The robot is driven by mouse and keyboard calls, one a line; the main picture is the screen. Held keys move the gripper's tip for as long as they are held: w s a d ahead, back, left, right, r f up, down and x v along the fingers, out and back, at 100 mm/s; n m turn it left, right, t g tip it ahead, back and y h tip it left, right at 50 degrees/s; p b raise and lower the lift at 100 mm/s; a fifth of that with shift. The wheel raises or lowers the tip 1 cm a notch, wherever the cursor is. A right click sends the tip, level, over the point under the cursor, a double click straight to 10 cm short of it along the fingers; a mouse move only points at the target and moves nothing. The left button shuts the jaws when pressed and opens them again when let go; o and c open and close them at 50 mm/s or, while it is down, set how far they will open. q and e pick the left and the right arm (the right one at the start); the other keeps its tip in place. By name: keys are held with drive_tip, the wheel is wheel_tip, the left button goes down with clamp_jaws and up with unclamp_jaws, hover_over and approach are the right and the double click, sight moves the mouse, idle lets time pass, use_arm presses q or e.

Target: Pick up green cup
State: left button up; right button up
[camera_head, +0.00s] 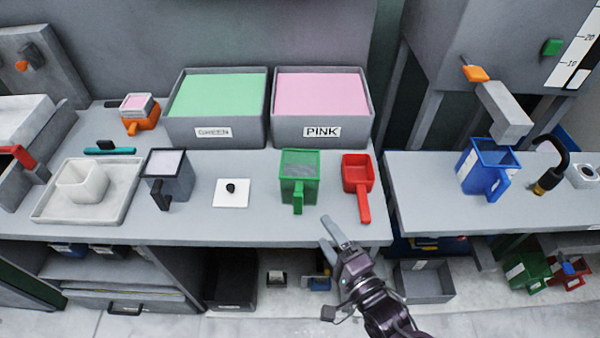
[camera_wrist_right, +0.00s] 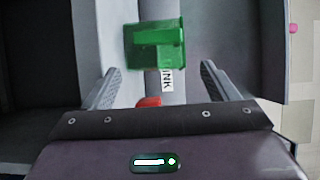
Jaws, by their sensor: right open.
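The green cup (camera_head: 299,170) stands upright on the grey bench in front of the pink bin, with its handle toward me. It also shows in the right wrist view (camera_wrist_right: 155,47), ahead of the fingers and apart from them. My right gripper (camera_head: 340,229) is open at the bench's front edge, to the right of and nearer than the cup. In the right wrist view its two fingers (camera_wrist_right: 158,90) are spread with nothing between them gripped. My left gripper is not in view.
A red scoop (camera_head: 357,175) stands just right of the green cup. A white card with a black knob (camera_head: 231,193) and a dark cup (camera_head: 169,176) are to its left. The GREEN bin (camera_head: 213,131) and PINK bin (camera_head: 322,132) stand behind. A gap separates the right bench.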

sight(300, 185)
drive_tip(key=x, duration=0.2)
drive_tip(key=p+x, duration=0.1)
drive_tip(key=shift+w+r, duration=0.2)
drive_tip(key=shift+w, duration=0.25)
drive_tip(key=p+x, duration=0.1)
drive_tip(key=x, duration=0.2)
drive_tip(key=shift+w+a, duration=0.1)
drive_tip(key=x, duration=0.1)
drive_tip(key=p+x, duration=0.1)
drive_tip(key=x, duration=0.1)
drive_tip(key=shift+w+f, duration=0.1)
drive_tip(key=shift+f, duration=0.25)
drive_tip(key=shift+w+f, duration=0.1)
drive_tip(key=shift+w, duration=0.1)
drive_tip(key=shift+s, duration=0.1)
drive_tip(key=shift+c, duration=0.6)
drive_tip(key=c, duration=0.6)
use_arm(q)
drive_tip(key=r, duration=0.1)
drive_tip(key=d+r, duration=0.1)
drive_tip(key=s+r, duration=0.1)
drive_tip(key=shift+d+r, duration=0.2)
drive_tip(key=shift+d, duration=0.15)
use_arm(e)
drive_tip(key=shift+c, duration=0.2)
